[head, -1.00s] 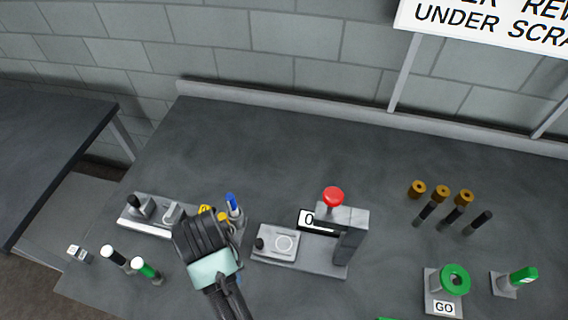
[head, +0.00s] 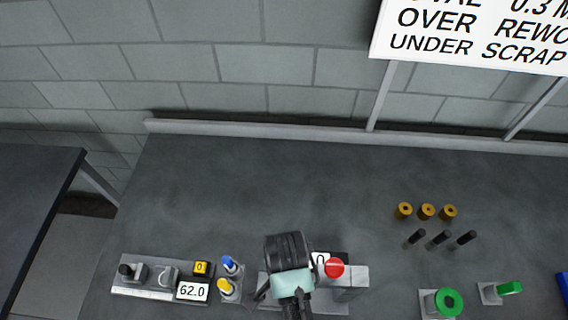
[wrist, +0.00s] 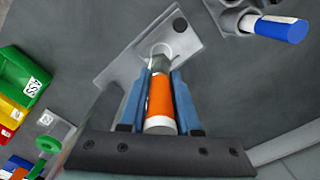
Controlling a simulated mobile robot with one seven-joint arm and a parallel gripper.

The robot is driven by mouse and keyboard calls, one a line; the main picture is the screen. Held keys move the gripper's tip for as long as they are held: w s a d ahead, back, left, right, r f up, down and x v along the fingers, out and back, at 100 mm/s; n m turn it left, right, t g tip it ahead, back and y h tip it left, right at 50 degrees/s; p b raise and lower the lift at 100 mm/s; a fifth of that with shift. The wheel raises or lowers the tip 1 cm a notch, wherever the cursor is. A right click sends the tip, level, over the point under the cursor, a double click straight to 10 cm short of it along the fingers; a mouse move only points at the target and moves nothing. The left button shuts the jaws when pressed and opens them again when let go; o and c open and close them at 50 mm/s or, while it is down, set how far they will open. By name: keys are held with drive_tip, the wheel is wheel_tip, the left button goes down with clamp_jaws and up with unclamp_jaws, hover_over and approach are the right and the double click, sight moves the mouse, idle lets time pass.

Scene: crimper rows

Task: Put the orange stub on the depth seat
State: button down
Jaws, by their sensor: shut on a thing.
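My gripper (wrist: 160,78) is shut on the orange stub (wrist: 160,100), an orange cylinder with a pale near end and a grey metal far end. In the wrist view the far end points at the pale round depth seat (wrist: 172,46) on a grey plate. The metal end overlaps the seat; I cannot tell whether it touches. In the head view my gripper (head: 291,283) is over the left part of the gauge stand with the red knob (head: 334,267), hiding the seat and the stub.
A fixture (head: 140,290) reading 62.0 and blue (head: 229,264) and yellow (head: 226,287) pieces in holders stand to the left. Brass rings (head: 427,211), dark pins (head: 438,238) and a green ring (head: 447,302) are to the right. The table's back is clear.

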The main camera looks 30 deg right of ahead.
drive_tip(key=shift+w+f+p, duration=0.1)
drive_tip(key=shift+f+p, duration=0.2)
drive_tip(key=shift+f, duration=2)
drive_tip(key=shift+f, duration=0.1)
drive_tip(key=c, duration=0.6)
unclamp_jaws()
wheel_tip(320, 180, up, 12)
drive_tip(key=shift+r+b, duration=0.15)
drive_tip(key=shift+b, duration=0.4)
drive_tip(key=shift+w, duration=0.1)
